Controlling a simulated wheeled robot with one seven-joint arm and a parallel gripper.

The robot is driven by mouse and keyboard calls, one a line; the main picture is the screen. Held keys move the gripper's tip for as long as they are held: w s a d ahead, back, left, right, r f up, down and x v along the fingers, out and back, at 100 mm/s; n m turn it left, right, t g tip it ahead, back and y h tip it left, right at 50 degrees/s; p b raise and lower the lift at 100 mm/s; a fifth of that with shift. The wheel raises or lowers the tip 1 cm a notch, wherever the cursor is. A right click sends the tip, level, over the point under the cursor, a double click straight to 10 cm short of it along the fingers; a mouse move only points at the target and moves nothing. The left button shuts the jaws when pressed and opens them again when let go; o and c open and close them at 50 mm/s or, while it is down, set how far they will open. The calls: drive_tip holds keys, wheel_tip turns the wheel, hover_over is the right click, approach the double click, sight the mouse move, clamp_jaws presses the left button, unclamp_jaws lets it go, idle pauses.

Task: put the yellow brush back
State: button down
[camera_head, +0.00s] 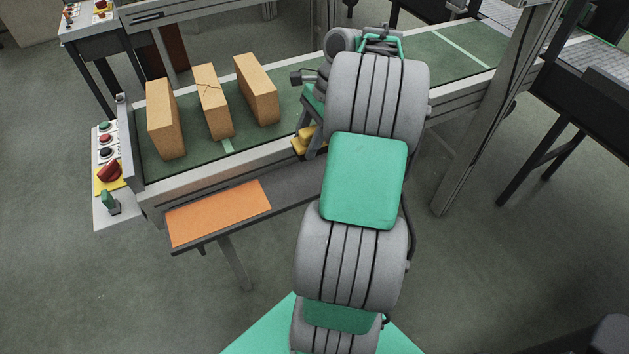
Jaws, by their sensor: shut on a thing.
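My gripper (312,134) is at the near edge of the conveyor, to the right of the bricks, partly hidden behind my arm. It is shut on the yellow brush (300,145), of which only a small yellow part shows below and left of the fingers. The rest of the brush is hidden by the gripper and arm. The brush is near the belt's front rail, above the dark shelf; I cannot tell whether it touches either. An orange mat (219,212) lies on the left part of the dark shelf (291,199) and is bare.
Three tan bricks stand on the green conveyor belt (270,150): a left one (162,120), a cracked middle one (211,103) and a right one (255,90). A control panel (107,170) with buttons is at the conveyor's left end. A metal post (485,115) rises at the right.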

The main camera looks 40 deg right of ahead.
wheel_tip(320, 180, down, 10)
drive_tip(key=b, duration=0.4)
drive_tip(key=shift+r, duration=0.15)
drive_tip(key=c, duration=0.6)
unclamp_jaws()
drive_tip(key=shift+c, duration=0.2)
